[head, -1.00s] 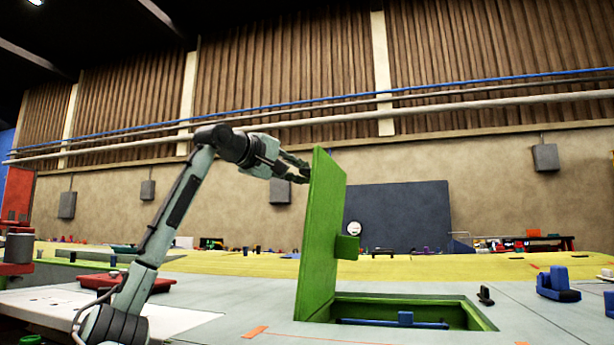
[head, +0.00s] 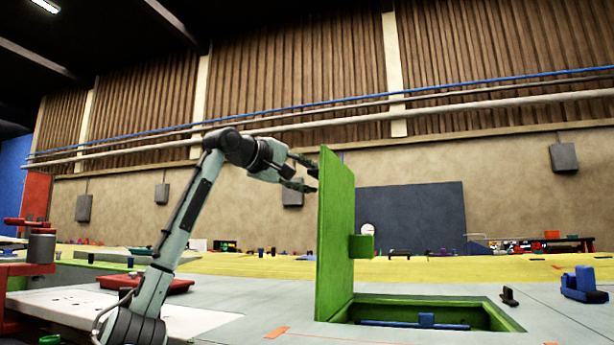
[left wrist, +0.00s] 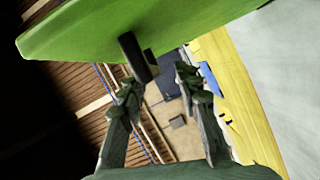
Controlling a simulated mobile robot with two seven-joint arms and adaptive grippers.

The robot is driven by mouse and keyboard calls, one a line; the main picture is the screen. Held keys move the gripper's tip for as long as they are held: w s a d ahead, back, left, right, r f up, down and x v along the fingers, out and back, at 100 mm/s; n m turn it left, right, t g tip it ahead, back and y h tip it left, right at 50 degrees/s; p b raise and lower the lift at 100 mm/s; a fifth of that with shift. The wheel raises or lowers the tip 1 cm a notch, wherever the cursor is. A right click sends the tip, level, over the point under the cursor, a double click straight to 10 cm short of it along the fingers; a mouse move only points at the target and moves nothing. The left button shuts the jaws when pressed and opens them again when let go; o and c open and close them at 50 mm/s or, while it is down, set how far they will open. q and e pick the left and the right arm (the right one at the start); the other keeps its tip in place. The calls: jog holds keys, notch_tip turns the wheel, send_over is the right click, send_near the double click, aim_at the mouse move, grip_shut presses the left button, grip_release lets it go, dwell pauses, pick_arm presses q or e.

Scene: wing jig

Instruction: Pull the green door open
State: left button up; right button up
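The green door (head: 336,235) stands upright at the left edge of its opening, swung open. A green block (head: 361,246) sticks out from its right face. My left gripper (head: 311,181) is beside the door's left face, near its top, with its fingers spread. In the left wrist view the fingers (left wrist: 158,82) are apart with nothing clearly held between them. A dark handle (left wrist: 138,58) sticks out from the green door (left wrist: 85,32), close to the left finger; whether they touch is unclear. My right gripper is out of view.
The green-framed opening (head: 500,318) lies to the right of the door, with a blue bar (head: 426,320) inside. A small black piece (head: 509,296) and a blue piece (head: 582,285) stand further right. A red tray (head: 140,282) lies on the left.

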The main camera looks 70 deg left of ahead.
pick_arm(q)
jog(key=shift+s+r, duration=0.1)
jog(key=v, duration=1.2)
dwell(0.4)
